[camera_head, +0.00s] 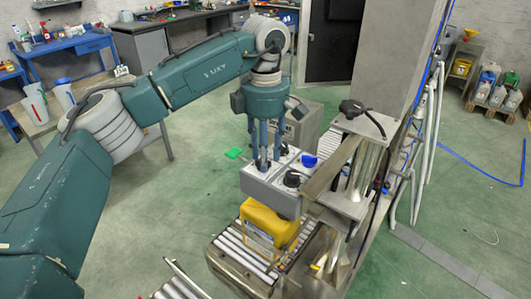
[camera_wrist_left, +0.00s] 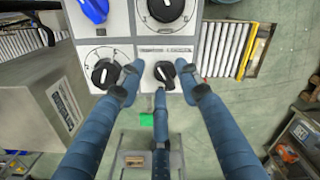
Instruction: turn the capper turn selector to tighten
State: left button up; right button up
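The capper's control box (camera_head: 262,185) stands above the roller conveyor, with a light grey panel on top. My left gripper (camera_head: 264,160) points down over it. In the left wrist view the panel carries a small black selector knob (camera_wrist_left: 165,74) with a white pointer mark. My left gripper (camera_wrist_left: 158,75) has its three blue fingers spread around this knob, with gaps at both sides; contact of the third finger cannot be told. A printed label (camera_wrist_left: 166,50) above the knob is too small to read surely. My right gripper is not in view.
Other knobs sit close by: a black one (camera_wrist_left: 103,73) to the left, a larger black one (camera_wrist_left: 166,8) above and a blue one (camera_wrist_left: 95,8) at upper left. A yellow canister (camera_head: 268,224) stands on the conveyor (camera_head: 235,262) under the box. A metal column (camera_head: 395,65) rises at right.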

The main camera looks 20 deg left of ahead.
pick_arm(q)
notch_tip(320, 180, up, 12)
dwell(0.4)
